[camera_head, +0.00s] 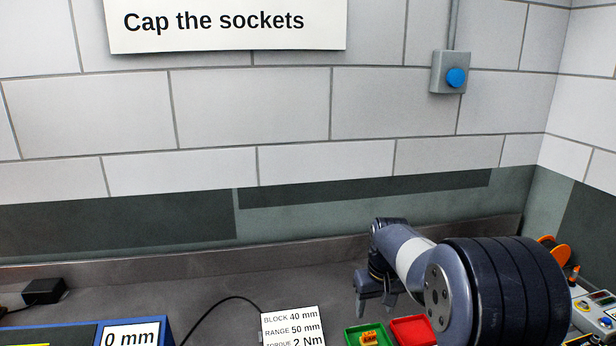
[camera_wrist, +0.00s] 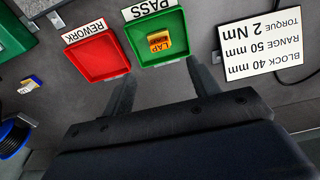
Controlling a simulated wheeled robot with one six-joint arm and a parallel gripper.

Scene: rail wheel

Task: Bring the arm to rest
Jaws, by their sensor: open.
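My gripper (camera_head: 375,305) hangs over the grey bench (camera_head: 210,285) on the right side of the head view, with its fingers pointing down. In the wrist view my gripper (camera_wrist: 163,95) shows two dark fingers spread apart with nothing between them. The fingertips lie close to the near edges of a red tray (camera_wrist: 97,58) and a green tray (camera_wrist: 158,38) in that picture, and I cannot tell the height above the bench. My arm reaches in from the lower right of the head view.
An orange-yellow block (camera_head: 370,338) sits in the green tray; the red tray (camera_head: 412,330) looks empty. A blue-edged unit (camera_head: 135,335) and a black box (camera_head: 44,291) are further left. A blue button (camera_head: 456,77) is on the wall.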

